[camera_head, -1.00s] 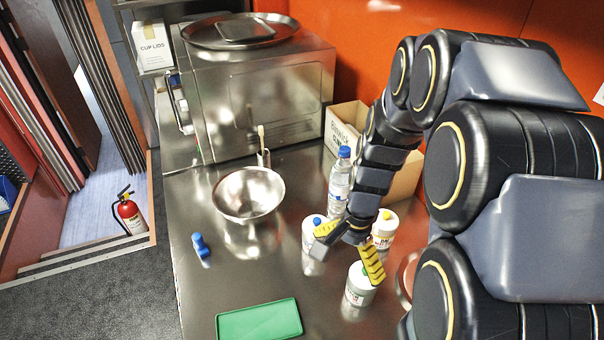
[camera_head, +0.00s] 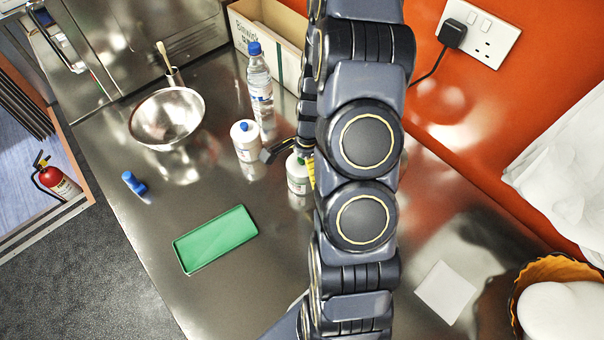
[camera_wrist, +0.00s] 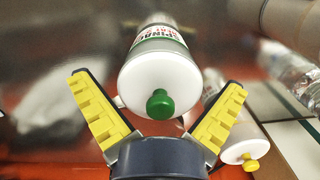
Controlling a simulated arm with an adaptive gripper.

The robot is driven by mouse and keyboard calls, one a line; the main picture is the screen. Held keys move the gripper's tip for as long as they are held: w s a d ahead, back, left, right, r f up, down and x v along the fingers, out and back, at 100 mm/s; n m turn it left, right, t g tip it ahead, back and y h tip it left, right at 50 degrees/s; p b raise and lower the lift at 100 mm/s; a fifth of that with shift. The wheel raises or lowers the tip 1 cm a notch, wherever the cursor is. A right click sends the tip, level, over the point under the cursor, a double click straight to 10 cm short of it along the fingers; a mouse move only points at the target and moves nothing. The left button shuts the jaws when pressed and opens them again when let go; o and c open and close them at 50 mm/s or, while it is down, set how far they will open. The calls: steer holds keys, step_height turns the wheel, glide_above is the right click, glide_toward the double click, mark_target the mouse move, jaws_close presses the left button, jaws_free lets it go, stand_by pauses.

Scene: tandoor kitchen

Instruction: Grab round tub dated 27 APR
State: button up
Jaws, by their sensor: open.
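A round white tub with a green knob (camera_wrist: 165,72) lies between my gripper's spread fingers in the wrist view; its label reads partly "SPINAC", and no date is legible. It also shows in the head view (camera_head: 297,178), partly hidden by my arm. My gripper (camera_wrist: 158,82) is open, with yellow pads either side of this tub; contact cannot be told. A white tub with a blue knob (camera_head: 246,145) stands to its left in the head view. A white tub with a yellow knob (camera_wrist: 240,140) is beside the right finger. I cannot read which tub bears 27 APR.
A water bottle (camera_head: 260,85) stands behind the blue-knobbed tub, before a cardboard box (camera_head: 285,60). A steel bowl (camera_head: 150,128), a blue item (camera_head: 132,182) and a green tray (camera_head: 215,240) are to the left. A white square (camera_head: 445,291) lies right of my arm.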

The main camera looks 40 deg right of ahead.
steer(key=shift+f, duration=0.6)
steer(key=c, duration=1)
steer(key=shift+r, duration=0.1)
